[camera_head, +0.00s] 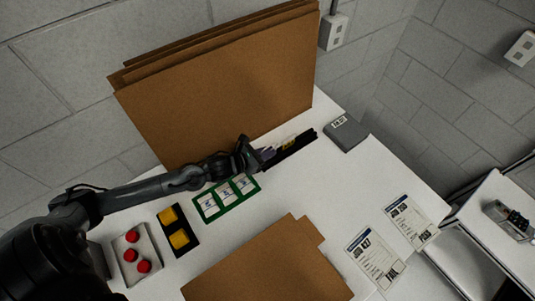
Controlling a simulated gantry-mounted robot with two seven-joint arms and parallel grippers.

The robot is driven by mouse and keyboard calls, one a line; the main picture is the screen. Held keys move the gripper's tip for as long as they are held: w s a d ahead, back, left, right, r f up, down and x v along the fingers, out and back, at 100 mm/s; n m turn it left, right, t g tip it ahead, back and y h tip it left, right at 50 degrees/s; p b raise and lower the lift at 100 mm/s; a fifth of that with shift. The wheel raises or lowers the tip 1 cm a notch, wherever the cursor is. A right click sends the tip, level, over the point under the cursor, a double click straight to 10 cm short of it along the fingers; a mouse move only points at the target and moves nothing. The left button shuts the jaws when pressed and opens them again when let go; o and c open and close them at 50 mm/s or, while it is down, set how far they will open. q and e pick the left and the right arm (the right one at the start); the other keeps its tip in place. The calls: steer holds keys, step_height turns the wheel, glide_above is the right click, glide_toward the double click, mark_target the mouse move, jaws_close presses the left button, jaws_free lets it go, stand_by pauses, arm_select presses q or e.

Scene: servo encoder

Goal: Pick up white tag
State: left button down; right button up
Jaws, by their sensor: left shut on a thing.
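My left gripper (255,157) is at the left end of a narrow black rack (300,145) that holds small upright cards. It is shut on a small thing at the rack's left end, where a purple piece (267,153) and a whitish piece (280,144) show. The fingers hide part of it, so I cannot tell whether the held thing is the white tag. Several white cards with printed marks (225,191) lie in a green-framed tray (239,204) just below the gripper. My right gripper is not in view.
A grey box (346,134) stands right of the rack, and brown boards (220,85) lean on the wall behind. Yellow blocks (179,238) and red buttons (144,266) sit at the left. Cardboard (265,270) and printed sheets (375,258) lie in front.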

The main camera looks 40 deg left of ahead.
arm_select(q)
step_height(320, 180, up, 3)
steer(key=shift+f, duration=0.2)
steer(key=w+d+r+b, duration=0.1)
steer(key=w+d+r, duration=0.5)
steer(key=w, duration=0.4)
steer(key=shift+r+b, duration=0.3)
steer(key=shift+r, duration=0.15)
stand_by(0.3)
